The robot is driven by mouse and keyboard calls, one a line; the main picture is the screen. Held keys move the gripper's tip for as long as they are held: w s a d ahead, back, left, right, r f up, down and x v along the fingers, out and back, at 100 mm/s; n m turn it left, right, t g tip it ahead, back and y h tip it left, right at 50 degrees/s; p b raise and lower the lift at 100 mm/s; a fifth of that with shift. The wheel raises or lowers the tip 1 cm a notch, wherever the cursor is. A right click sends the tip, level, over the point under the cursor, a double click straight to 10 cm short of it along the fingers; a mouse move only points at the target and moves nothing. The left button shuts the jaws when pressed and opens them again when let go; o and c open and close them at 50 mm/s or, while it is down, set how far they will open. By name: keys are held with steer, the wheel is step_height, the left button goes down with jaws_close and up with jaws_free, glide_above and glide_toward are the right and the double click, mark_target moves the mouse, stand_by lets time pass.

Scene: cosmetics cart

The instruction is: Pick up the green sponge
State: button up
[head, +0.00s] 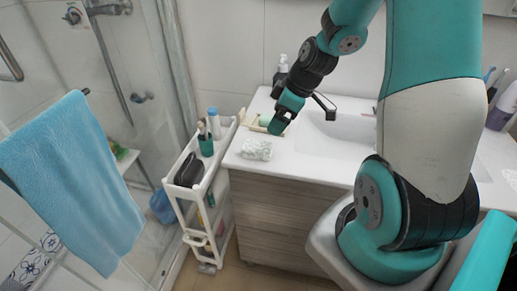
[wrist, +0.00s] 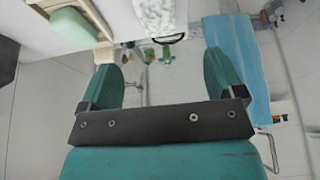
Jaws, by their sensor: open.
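The green sponge (wrist: 72,26) shows at the top left of the wrist view, in a pale wooden tray (wrist: 104,52). In the head view the sponge (head: 265,119) is a small pale green patch on the counter, partly hidden by my gripper (head: 279,126). In the wrist view my gripper (wrist: 160,64) is open, with nothing between its fingers. The sponge lies beyond and outside the left finger, apart from it as far as I can tell.
A white patterned block or folded cloth (head: 257,149) lies near the counter's front left corner. A soap pump (head: 282,67) and black faucet (head: 325,106) stand behind. The sink (head: 335,137) is to the right. A white cart (head: 188,190) with a green cup (head: 206,146) stands left.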

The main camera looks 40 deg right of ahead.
mark_target(259, 144)
steer(key=p+x, duration=0.1)
steer(key=x, duration=0.7)
steer(key=shift+w+f, duration=0.1)
steer(key=shift+f, duration=0.05)
steer(key=shift+w+p+x, duration=0.15)
steer(key=shift+p+x, duration=0.4)
steer(key=shift+x, duration=0.75)
steer(key=shift+w+p+x, duration=0.1)
steer(key=shift+p+x, duration=0.45)
steer(key=shift+x, duration=0.8)
steer(key=shift+d, duration=0.15)
steer(key=c, duration=1.1)
steer(key=shift+o, duration=0.2)
